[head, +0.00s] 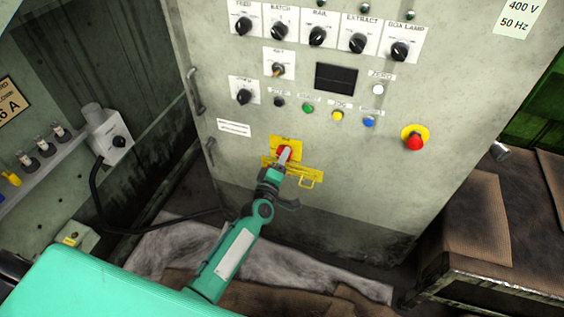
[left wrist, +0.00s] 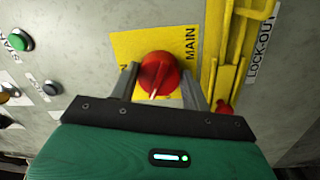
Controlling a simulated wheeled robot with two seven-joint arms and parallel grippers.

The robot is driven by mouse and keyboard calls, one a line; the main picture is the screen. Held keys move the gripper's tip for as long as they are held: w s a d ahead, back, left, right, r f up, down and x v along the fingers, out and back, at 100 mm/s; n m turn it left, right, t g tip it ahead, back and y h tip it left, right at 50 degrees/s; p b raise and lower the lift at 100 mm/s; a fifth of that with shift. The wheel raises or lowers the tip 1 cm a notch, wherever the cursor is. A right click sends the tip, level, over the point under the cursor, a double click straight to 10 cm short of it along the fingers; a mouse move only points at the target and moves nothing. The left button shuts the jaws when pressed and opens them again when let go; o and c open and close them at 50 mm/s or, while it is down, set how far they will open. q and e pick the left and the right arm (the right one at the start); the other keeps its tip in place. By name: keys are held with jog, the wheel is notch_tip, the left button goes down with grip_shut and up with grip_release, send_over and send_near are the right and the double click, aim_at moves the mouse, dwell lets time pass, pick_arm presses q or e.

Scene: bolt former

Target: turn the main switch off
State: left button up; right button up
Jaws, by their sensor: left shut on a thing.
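The main switch is a red rotary knob (left wrist: 158,72) on a yellow plate (left wrist: 130,43) marked MAIN. It also shows in the head view as a small red patch (head: 282,152) low on the grey cabinet front. A white pointer line on the knob points toward the bottom of the left wrist view. My left gripper (left wrist: 160,82) is shut on the knob, with one finger on each side. In the head view the left gripper (head: 284,158) covers much of the switch. Part of the plate's lettering is hidden by a finger. My right gripper is in neither view.
A yellow lock-out bracket (head: 306,175) sits right beside the switch. Coloured push buttons (head: 338,115) and black selector knobs (head: 317,36) are above. A red emergency button (head: 413,141) is to the right. A cabinet handle (head: 194,90) stands out at the left.

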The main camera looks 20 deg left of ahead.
pick_arm(q)
jog(key=n+b, duration=0.1)
jog(key=n, duration=0.4)
jog(key=shift+n+y, duration=0.3)
jog(key=shift+y, duration=0.1)
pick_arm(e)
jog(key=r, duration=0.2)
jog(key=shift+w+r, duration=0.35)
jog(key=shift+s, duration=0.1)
pick_arm(q)
jog(key=o, duration=1)
jog(key=shift+c, duration=0.2)
